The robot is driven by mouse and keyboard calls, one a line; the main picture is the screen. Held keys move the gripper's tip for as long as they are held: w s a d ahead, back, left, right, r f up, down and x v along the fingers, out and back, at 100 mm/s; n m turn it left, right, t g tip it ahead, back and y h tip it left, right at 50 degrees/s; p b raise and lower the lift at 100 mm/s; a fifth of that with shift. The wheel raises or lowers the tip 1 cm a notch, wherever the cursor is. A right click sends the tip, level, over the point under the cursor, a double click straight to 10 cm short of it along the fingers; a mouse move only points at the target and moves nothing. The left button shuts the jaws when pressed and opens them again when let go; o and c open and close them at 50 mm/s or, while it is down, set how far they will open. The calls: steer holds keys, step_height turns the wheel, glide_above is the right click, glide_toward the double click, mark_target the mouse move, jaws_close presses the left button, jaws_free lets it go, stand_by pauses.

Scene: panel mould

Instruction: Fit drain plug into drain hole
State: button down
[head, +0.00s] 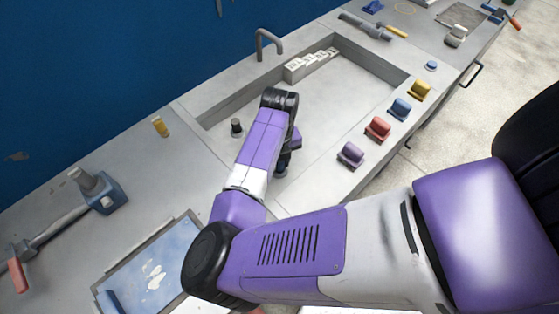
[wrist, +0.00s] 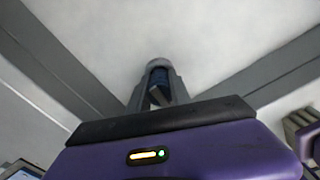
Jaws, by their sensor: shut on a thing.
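My gripper (wrist: 158,96) is low inside the sink basin, below the purple forearm in the head view. Its grey jaws are shut on a small dark blue piece (wrist: 159,78), which I take to be the drain plug. In the head view the jaws are mostly behind my arm, and a small grey round end (head: 280,172) shows under them, close to the basin floor. I cannot make out the drain hole in either view; the arm or gripper may hide it. Whether the plug touches the floor cannot be told.
A dark upright stub (head: 236,127) stands in the basin (head: 330,115) left of my arm. A faucet (head: 267,45) and a white rack (head: 310,65) are at the back. Purple (head: 351,154), red (head: 377,128), blue (head: 400,108) and yellow (head: 419,90) blocks line the right rim.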

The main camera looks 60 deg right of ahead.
steer(key=shift+f, duration=0.2)
steer(key=c, duration=1.2)
jaws_free()
steer(key=shift+r, duration=0.1)
